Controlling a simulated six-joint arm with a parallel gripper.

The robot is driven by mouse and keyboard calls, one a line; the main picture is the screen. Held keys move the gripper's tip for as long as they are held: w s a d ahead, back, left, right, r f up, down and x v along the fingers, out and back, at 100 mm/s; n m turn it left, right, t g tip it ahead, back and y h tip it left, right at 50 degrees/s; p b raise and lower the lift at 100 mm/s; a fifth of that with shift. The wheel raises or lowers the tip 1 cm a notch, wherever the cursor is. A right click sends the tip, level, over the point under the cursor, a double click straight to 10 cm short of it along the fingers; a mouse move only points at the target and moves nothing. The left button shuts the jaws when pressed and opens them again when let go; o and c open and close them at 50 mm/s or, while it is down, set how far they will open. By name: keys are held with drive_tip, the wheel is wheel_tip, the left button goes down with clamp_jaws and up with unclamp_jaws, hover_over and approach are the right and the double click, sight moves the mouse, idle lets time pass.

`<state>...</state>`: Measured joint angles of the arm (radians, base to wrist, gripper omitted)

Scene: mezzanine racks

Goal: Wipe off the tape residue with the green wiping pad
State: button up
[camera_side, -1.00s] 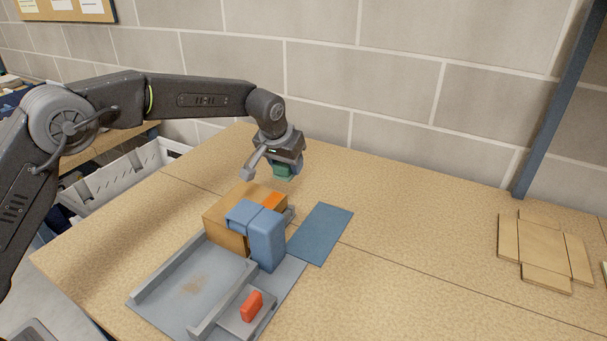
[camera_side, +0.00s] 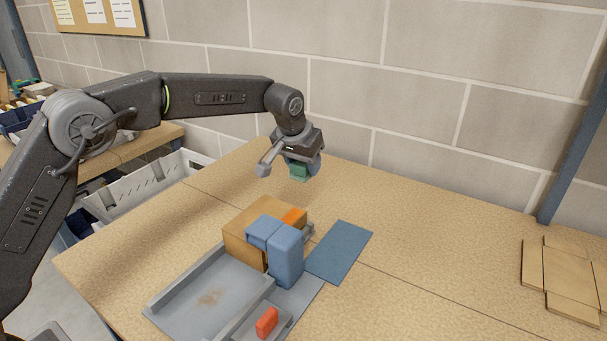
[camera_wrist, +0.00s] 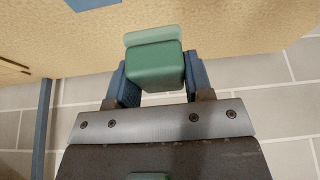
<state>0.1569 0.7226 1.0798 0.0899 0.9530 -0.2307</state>
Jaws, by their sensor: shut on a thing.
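My gripper (camera_side: 303,172) is shut on the green wiping pad (camera_side: 299,172) and holds it in the air above the table, behind the cardboard box. In the wrist view the green pad (camera_wrist: 155,66) sits between the two blue fingers. The tape residue (camera_side: 209,297) is a brownish smudge on the grey bed of the taping fixture (camera_side: 180,318), toward its near left end. The pad is well apart from the smudge.
A cardboard box (camera_side: 240,235) with an orange patch stands at the fixture's far end, beside a blue block-shaped head (camera_side: 286,258). A blue mat (camera_side: 341,252) lies right of it. A red block (camera_side: 267,321) is at the front. A flat carton (camera_side: 562,275) lies far right.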

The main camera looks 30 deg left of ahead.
drive_tip(key=shift+s+r, duration=0.1)
drive_tip(key=shift+r, duration=0.8)
drive_tip(key=s+n+g+y, duration=0.1)
drive_tip(key=s+n+y, duration=0.2)
drive_tip(key=s+n, duration=0.65)
drive_tip(key=n+g+y, duration=0.1)
drive_tip(key=n+g, duration=0.3)
drive_tip(key=n, duration=0.5)
hover_over(216, 285)
drive_tip(key=d, duration=0.1)
drive_tip(key=shift+m, duration=0.25)
drive_tip(key=shift+d+f, duration=0.2)
drive_tip(key=shift+f, duration=7.65)
drive_tip(key=shift+s+f, duration=0.15)
drive_tip(key=shift+s, duration=3.8)
drive_tip(key=shift+w, duration=4)
drive_tip(key=shift+w+r, duration=0.15)
drive_tip(key=shift+r, duration=0.05)
wheel_tip(216, 285, up, 8)
drive_tip(key=shift+f, duration=0.2)
drive_tip(key=shift+f, duration=0.1)
